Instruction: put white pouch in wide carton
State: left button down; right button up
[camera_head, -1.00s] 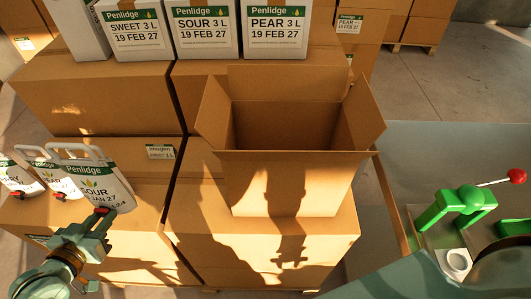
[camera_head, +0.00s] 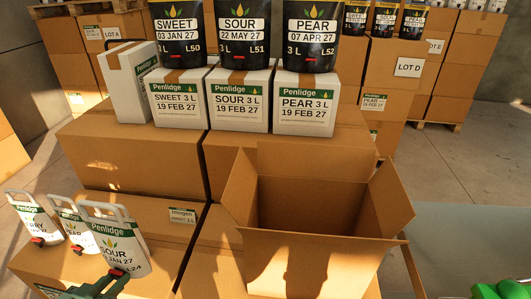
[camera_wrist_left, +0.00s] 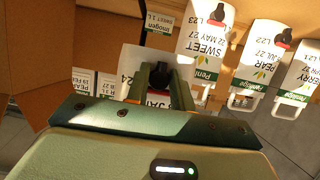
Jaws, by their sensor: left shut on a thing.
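The white pouch (camera_head: 122,246) reads SOUR, with a green Penlidge band, a white handle on top and a red spout. My left gripper (camera_head: 114,284) comes in at the bottom left and is shut on it at the spout end. In the left wrist view the fingers (camera_wrist_left: 160,88) close around the dark spout of the pouch (camera_wrist_left: 133,58), whose lower part they hide. The wide carton (camera_head: 325,265) stands to the right with its flaps open; its floor is hidden. My right gripper is not in view.
The left wrist view also shows a SWEET pouch (camera_wrist_left: 205,42). White boxes (camera_head: 240,105) and black pouches stand behind on brown cartons. A green part (camera_head: 503,288) shows at bottom right.

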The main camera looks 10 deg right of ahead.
aim_at(125, 243)
pick_arm(q)
jog(key=shift+r, duration=0.1)
jog(key=shift+n+t+y, duration=0.4)
jog(key=shift+n+y, duration=0.3)
jog(key=shift+n, duration=0.1)
jog(key=d+r+b, duration=0.2)
jog(key=d+r, duration=0.1)
jog(key=shift+s+r, duration=0.2)
jog(key=shift+s, duration=0.15)
jog(key=r+n+y+b, duration=0.1)
jog(key=r, duration=0.1)
jog(key=r+n+y+b, duration=0.1)
jog(key=r, duration=0.1)
jog(key=d+r+y+b, duration=0.1)
jog(key=r, duration=0.1)
jog(key=shift+s+r+n, duration=0.25)
jog(key=shift+n, duration=0.15)
jog(key=shift+d+r+y+b, duration=0.25)
jog(key=shift+y+b, duration=0.05)
jog(key=shift+b, duration=0.15)
jog(key=shift+w+d, duration=0.2)
jog(key=shift+d, duration=0.05)
jog(key=shift+a, duration=0.1)
